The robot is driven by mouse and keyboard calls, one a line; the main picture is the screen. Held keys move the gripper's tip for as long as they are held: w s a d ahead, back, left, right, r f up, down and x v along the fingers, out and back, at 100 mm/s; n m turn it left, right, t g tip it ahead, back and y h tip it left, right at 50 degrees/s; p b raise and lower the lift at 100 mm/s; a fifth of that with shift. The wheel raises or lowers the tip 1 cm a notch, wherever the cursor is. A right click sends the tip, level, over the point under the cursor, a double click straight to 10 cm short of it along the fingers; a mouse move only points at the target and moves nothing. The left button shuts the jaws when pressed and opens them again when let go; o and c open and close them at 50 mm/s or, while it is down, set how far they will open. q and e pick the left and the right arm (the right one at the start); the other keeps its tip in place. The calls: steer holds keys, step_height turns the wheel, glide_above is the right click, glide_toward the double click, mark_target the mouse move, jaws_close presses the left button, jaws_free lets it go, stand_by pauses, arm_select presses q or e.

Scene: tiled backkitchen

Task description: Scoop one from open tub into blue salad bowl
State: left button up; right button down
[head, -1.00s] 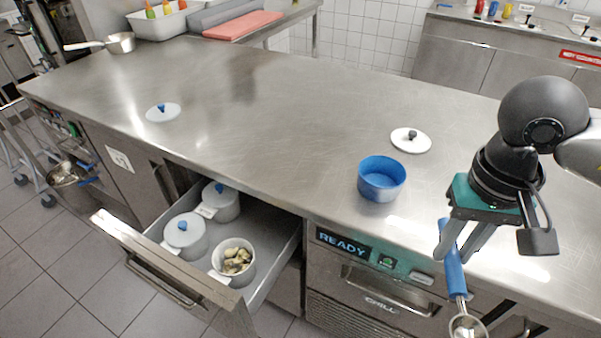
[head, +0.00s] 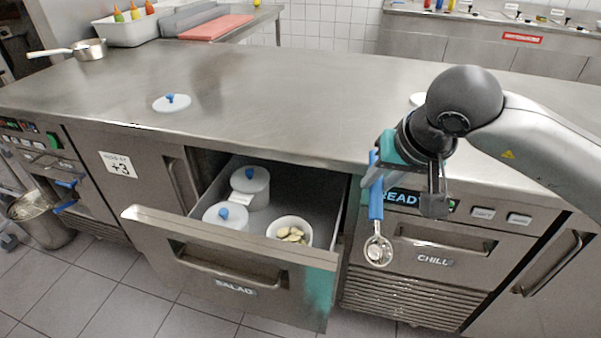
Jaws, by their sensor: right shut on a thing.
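The open tub (head: 290,219) stands in the pulled-out drawer (head: 233,252) and holds several pale, yellowish pieces (head: 292,236). Two closed tubs with blue-knobbed lids, one nearer (head: 212,217) and one farther back (head: 249,187), stand to its left. My right gripper (head: 378,176) is shut on the blue handle of a scoop (head: 376,200). The scoop's metal bowl (head: 378,250) hangs down, to the right of the drawer and open tub. I see no pieces in it. The blue salad bowl is not visible now; my right arm covers that part of the counter. My left gripper is not in view.
A white lid with a blue knob (head: 171,103) lies on the steel counter (head: 270,90). Another white lid (head: 416,99) is partly behind my right arm. A saucepan (head: 89,50) stands far left. The counter's middle is clear.

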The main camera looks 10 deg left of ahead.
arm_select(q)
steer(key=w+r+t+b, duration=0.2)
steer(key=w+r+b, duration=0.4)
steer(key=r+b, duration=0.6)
arm_select(e)
steer(key=w+a+f+n+t+y+b, duration=0.1)
steer(key=w+a+f+t+y, duration=0.15)
steer(key=w+a, duration=0.4)
steer(key=w+a+f+n+t+y+b, duration=0.1)
steer(key=w+a+f+n+t+y, duration=0.2)
steer(key=a, duration=0.6)
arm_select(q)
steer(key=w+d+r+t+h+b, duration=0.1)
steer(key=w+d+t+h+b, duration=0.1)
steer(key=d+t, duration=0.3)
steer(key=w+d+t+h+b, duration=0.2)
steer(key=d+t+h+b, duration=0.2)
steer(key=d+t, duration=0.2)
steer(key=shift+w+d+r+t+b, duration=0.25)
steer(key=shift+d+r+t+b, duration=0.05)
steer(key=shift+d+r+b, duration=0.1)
arm_select(e)
step_height(320, 180, down, 10)
steer(key=m+y, duration=0.1)
steer(key=shift+s+f, duration=0.2)
steer(key=shift+f, duration=0.05)
steer(key=shift+f, duration=1.5)
stand_by(0.9)
